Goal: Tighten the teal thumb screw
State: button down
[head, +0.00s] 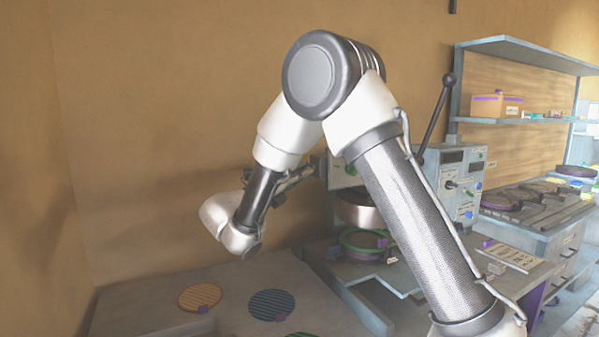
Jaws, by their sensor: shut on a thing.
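Below the press head is a round metal platen (358,208). Under it, a green-rimmed round plate (362,243) lies on the press bed.
An orange ribbed disc (200,296) and a dark teal one (271,304) lie on the grey table (140,310). A control box (463,180) and black lever (435,112) stand right of the press. Shelving (525,50) is behind at right. The wall is close behind.

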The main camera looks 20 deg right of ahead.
jog(key=shift+w+f+m+g+h, duration=0.1)
jog(key=shift+m+g+h, duration=0.4)
jog(key=shift+m, duration=1.05)
jog(key=shift+f+m+g+h, duration=0.1)
jog(key=shift+m+g+h, duration=0.4)
jog(key=shift+m, duration=1.05)
jog(key=c, duration=1.5)
grip_release()
jog(key=shift+c, duration=0.2)
jog(key=shift+r, duration=0.15)
notch_tip(320, 180, up, 10)
